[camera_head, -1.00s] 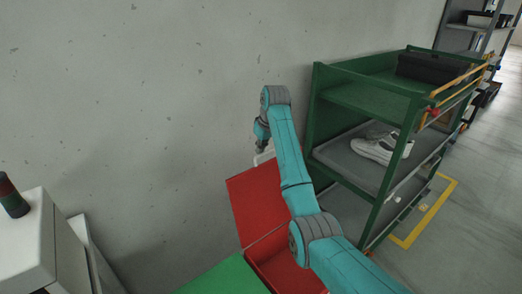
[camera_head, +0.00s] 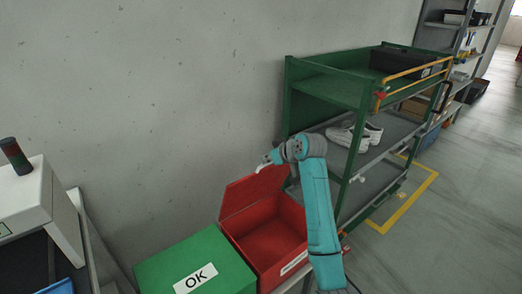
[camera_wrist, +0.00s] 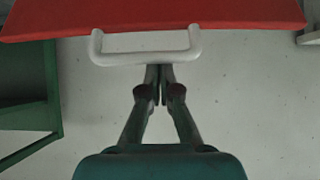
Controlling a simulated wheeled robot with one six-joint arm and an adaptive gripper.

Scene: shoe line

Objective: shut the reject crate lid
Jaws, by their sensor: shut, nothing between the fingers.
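The red reject crate (camera_head: 294,262) stands open beside the green OK box, its inside showing empty where visible. Its red lid (camera_head: 245,194) stands raised at the wall side. In the wrist view the lid's edge (camera_wrist: 220,14) crosses the top, with a pale handle (camera_wrist: 147,58) hanging from it. My gripper (camera_head: 268,161) is at the lid's upper edge, by the handle. In the wrist view my gripper (camera_wrist: 158,72) is shut, its tips just below the handle bar in the picture. I cannot tell whether they touch it.
The green OK box (camera_head: 205,252) adjoins the crate on the left. A green rack (camera_head: 345,95) with white shoes (camera_head: 355,136) stands close on the right. A concrete wall (camera_head: 150,90) is behind. A white machine (camera_head: 28,205) is at far left.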

